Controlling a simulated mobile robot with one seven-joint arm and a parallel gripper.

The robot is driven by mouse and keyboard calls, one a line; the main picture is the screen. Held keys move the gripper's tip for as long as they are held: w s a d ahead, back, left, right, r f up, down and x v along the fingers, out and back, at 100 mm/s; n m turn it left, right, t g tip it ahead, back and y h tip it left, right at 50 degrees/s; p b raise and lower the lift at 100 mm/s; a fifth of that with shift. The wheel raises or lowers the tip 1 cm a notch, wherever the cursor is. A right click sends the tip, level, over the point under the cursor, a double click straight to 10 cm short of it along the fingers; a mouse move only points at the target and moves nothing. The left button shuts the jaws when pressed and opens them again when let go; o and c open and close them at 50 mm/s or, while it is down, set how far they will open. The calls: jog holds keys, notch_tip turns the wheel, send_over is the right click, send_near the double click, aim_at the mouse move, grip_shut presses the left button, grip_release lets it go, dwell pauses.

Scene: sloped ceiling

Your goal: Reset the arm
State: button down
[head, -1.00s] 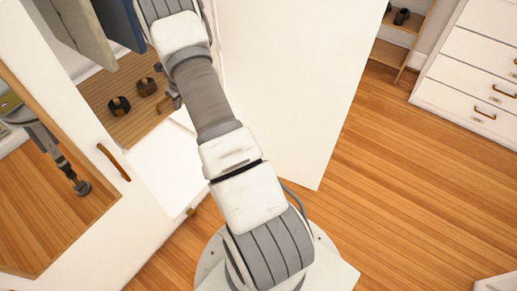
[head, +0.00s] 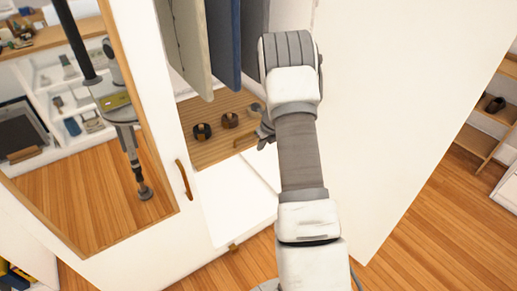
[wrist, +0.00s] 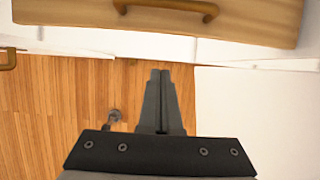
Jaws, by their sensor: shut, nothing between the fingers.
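My arm (head: 298,160) reaches up the middle of the head view toward the open wardrobe. My gripper (head: 266,131) is partly hidden behind the arm there, beside the wooden drawer (head: 219,154). In the wrist view my gripper (wrist: 160,73) is shut, its two dark fingers together with nothing between them. The fingertips point toward the wooden drawer front (wrist: 245,22) with its curved brass handle (wrist: 168,8), and a gap shows between them in the picture.
The mirrored wardrobe door (head: 85,130) stands on the left, with a handle (head: 184,180). A white door panel (head: 400,90) stands close on the right. Open wooden floor (head: 430,225) lies at lower right.

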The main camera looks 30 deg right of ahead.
jog(key=p+v, duration=0.1)
jog(key=v, duration=0.6)
jog(key=s+a+r+n+p, duration=0.25)
jog(key=a+r+n, duration=0.35)
jog(key=r, duration=0.3)
jog(key=s+a+r+n+y+p, duration=0.1)
jog(key=s+a+r+n, duration=0.4)
jog(key=r, duration=0.3)
jog(key=s+a+r+n+p, duration=0.2)
jog(key=a+r+n, duration=0.4)
jog(key=r, duration=0.3)
jog(key=s+a+r+n+p, duration=0.1)
jog(key=s+a+r+n, duration=0.1)
jog(key=s+n, duration=0.4)
jog(key=s+a+r+n+h+p, duration=0.1)
jog(key=s+a+r+n+p, duration=0.1)
jog(key=s+n, duration=0.4)
jog(key=s+a+r+n+t+p, duration=0.1)
jog(key=s+a+r+n, duration=0.3)
jog(key=s, duration=0.5)
jog(key=shift+r+n, duration=0.9)
jog(key=shift+n, duration=0.1)
